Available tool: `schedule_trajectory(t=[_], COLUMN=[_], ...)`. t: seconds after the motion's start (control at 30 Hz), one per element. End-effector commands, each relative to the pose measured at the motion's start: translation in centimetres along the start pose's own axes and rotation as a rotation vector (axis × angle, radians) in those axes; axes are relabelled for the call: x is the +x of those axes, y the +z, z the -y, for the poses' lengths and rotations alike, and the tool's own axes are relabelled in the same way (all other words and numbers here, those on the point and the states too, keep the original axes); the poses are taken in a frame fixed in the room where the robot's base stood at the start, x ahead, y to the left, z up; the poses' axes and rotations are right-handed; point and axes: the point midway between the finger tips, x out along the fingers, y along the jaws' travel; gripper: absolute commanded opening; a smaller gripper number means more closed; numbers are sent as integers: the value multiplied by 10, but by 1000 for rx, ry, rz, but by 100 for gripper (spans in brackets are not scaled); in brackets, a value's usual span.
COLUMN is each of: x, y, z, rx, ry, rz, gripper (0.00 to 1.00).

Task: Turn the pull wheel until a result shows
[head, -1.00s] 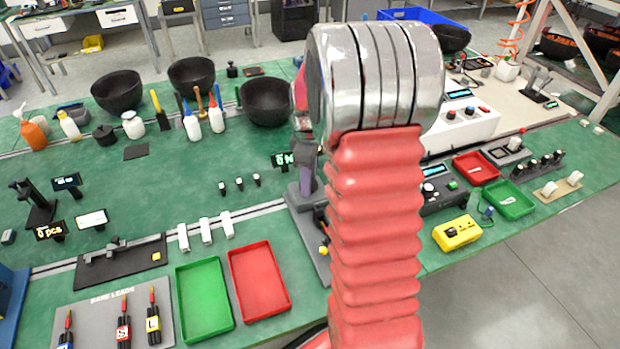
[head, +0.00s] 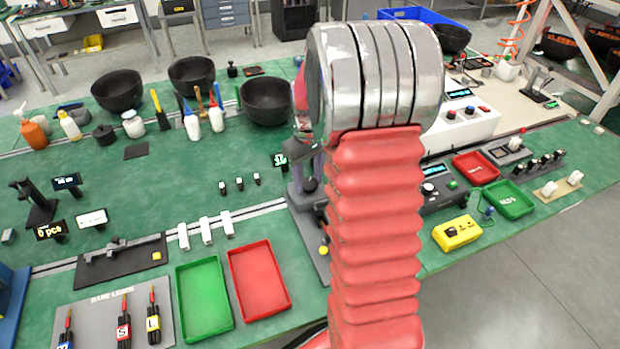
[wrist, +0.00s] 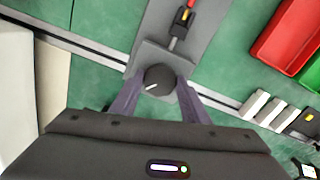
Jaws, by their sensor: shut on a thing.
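The pull wheel (wrist: 158,80) is a dark round knob with a white mark, on a grey pull-test fixture (wrist: 155,20). My gripper (wrist: 158,92) has its two purple-grey fingers shut on the wheel, one on each side. In the head view my gripper (head: 308,172) is partly hidden behind my red arm, and the wheel is hard to make out there. A small black display (head: 281,160) stands beside the fixture and shows green digits, too small to read surely.
A green tray (head: 204,332) and a red tray (head: 261,310) lie left of the fixture. White blocks (head: 206,230) stand on the rail behind them. A yellow box (head: 457,233) and a control box (head: 440,190) are to the right.

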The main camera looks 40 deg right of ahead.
Motion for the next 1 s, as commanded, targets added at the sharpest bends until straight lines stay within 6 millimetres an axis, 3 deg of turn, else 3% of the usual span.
schedule_trajectory(t=[0.7,1.0], x=[-2,-3], y=[-3,-3], z=[-1,-2], rx=[673,869], ry=[-1,-1], rz=[-11,-12], gripper=[19,19])
